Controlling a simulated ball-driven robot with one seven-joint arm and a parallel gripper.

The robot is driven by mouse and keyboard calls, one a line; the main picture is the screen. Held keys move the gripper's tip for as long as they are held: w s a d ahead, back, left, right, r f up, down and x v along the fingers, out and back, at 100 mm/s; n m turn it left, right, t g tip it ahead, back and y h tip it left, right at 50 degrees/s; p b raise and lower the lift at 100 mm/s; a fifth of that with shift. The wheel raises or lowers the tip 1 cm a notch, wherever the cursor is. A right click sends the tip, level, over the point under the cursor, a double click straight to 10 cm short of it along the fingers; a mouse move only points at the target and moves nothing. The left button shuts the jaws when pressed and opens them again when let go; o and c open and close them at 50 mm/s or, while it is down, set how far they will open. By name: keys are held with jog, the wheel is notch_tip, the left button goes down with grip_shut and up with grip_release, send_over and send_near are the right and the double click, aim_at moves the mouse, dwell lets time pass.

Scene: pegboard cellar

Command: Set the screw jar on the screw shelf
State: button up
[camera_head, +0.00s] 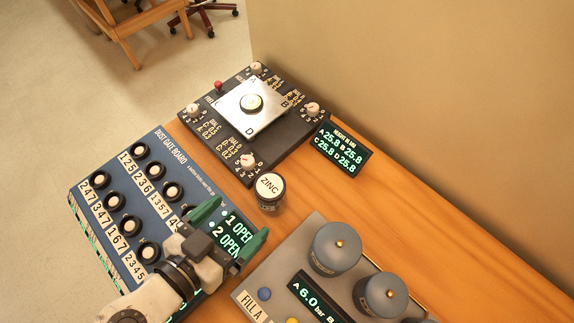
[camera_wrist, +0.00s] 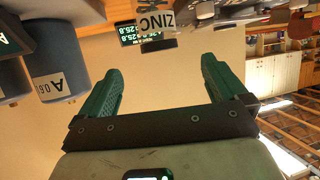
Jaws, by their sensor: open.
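A small dark jar with a pale lid marked ZINC (camera_head: 269,190) stands upright on the wooden bench; it is the only jar I see. It also shows upside down at the top of the wrist view (camera_wrist: 156,24). My gripper (camera_head: 230,228) is open and empty, apart from the jar, to its lower left in the head view. Its green fingers (camera_wrist: 160,68) spread below the jar in the wrist view. A silver plate (camera_head: 237,118) with lettered corners sits on a black base with several corner dials, beyond the jar; it looks like the screw shelf. A small round pale disc (camera_head: 252,103) lies at its middle.
A height display (camera_head: 343,148) reads 25.8 for A to D. The blue dust gate board (camera_head: 120,195) lies at left, partly under my arm. A grey unit (camera_head: 300,262) with dark cylinders (camera_head: 336,250) stands at lower right. A wall runs behind the bench.

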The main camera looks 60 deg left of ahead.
aim_at(265, 191)
jog(key=b+x, duration=0.2)
jog(key=x, duration=0.9)
jog(key=shift+w+a+r, duration=0.1)
jog(key=shift+w, duration=0.2)
jog(key=shift+c, duration=0.2)
jog(key=c, duration=1.2)
jog(key=shift+c, duration=1.1)
jog(key=shift+r, duration=0.15)
